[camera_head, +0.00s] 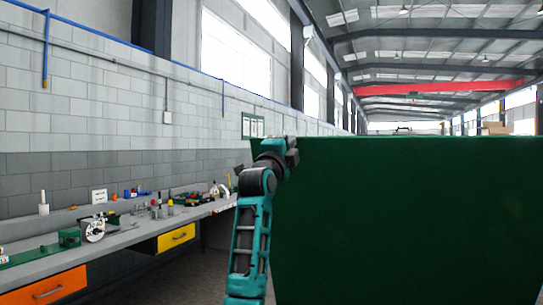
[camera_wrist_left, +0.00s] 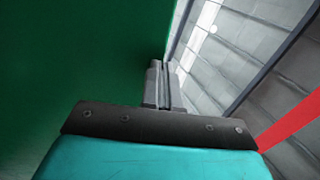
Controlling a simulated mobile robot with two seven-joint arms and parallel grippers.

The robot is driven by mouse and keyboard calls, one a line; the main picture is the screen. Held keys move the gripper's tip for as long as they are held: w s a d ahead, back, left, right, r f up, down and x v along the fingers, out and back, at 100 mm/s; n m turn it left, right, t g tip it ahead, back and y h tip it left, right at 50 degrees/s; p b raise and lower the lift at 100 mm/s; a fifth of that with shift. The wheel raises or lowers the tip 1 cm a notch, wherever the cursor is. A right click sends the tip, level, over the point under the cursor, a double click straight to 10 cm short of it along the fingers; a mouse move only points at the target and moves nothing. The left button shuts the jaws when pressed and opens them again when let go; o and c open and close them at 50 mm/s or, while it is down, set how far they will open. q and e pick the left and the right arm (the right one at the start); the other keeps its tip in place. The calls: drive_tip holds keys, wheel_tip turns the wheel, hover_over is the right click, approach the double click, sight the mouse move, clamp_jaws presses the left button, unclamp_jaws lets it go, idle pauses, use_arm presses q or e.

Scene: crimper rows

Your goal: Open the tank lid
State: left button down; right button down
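The tank (camera_head: 405,220) is a large dark green box that fills the right of the head view. Its top edge lies just below eye level, so the lid's upper face is hidden. My left gripper (camera_head: 292,150) is raised at the tank's upper left corner. In the left wrist view its fingers (camera_wrist_left: 162,84) lie close together with nothing visible between them, beside the green surface (camera_wrist_left: 80,55). I cannot tell whether they touch it. My right gripper is out of view.
A grey workbench (camera_head: 130,235) with an orange drawer (camera_head: 45,287), a yellow drawer (camera_head: 176,238) and several small tools runs along the block wall at left. Open floor shows between bench and tank. Cardboard boxes (camera_head: 495,128) stand far behind the tank.

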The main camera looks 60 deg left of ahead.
use_arm(q)
drive_tip(key=shift+g+h, duration=0.5)
drive_tip(key=shift+g, duration=0.2)
drive_tip(key=x, duration=0.3)
drive_tip(key=p+x, duration=0.1)
drive_tip(key=x, duration=0.1)
drive_tip(key=shift+s+r, duration=0.1)
drive_tip(key=shift+r, duration=0.2)
drive_tip(key=shift+w+a, duration=0.3)
drive_tip(key=shift+a, duration=0.2)
drive_tip(key=shift+a+f+g, duration=0.1)
drive_tip(key=shift+g, duration=0.2)
